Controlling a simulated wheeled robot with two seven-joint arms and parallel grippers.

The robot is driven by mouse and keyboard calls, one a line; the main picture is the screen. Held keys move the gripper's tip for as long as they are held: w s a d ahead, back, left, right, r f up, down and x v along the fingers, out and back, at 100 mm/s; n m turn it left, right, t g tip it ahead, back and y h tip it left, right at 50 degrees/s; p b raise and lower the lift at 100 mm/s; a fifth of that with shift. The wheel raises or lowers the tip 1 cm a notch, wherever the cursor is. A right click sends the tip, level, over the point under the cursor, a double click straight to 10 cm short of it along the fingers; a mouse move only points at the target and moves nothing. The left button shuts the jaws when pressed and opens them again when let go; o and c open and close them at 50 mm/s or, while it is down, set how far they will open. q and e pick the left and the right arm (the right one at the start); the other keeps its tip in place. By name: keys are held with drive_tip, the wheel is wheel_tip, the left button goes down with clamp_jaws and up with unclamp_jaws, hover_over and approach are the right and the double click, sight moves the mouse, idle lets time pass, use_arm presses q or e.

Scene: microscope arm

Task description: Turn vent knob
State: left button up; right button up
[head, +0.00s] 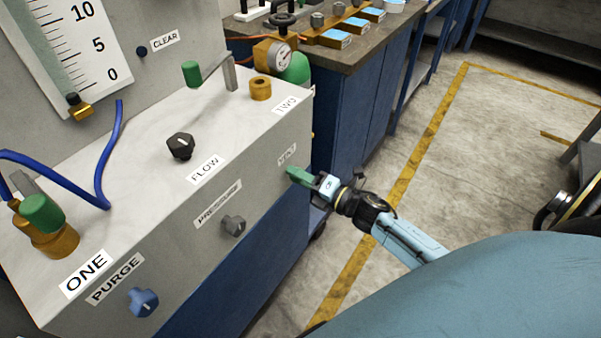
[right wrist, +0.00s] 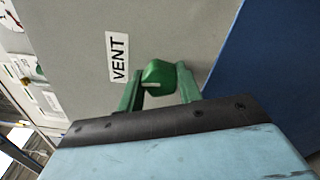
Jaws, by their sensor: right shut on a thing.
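The green vent knob (right wrist: 157,73) sits on the grey front panel beside a white VENT label (right wrist: 118,57) in the right wrist view. My right gripper (right wrist: 160,86) has its two green fingers on either side of the knob and is shut on it. In the head view my right gripper (head: 292,173) reaches the right end of the panel, just below the VENT label (head: 287,154). The knob itself is hidden there behind the fingers. My left gripper is out of view.
The panel also carries a black flow knob (head: 181,146), a grey pressure knob (head: 233,225) and a blue purge knob (head: 142,302). A blue hose (head: 103,180) lies on the left. A workbench (head: 350,60) stands behind. The floor on the right is open.

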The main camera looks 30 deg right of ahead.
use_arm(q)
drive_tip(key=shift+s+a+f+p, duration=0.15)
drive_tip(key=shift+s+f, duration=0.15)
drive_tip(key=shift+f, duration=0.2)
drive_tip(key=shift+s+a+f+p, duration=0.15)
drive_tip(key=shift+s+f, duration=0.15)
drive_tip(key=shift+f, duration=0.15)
use_arm(e)
drive_tip(key=shift+m, duration=0.8)
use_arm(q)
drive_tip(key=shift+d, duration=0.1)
use_arm(e)
drive_tip(key=o, duration=1)
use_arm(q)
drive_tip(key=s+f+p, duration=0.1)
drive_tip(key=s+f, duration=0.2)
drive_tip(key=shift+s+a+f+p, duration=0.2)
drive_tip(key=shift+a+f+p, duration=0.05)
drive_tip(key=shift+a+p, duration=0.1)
use_arm(e)
drive_tip(key=v, duration=1.3)
drive_tip(key=shift+s, duration=0.2)
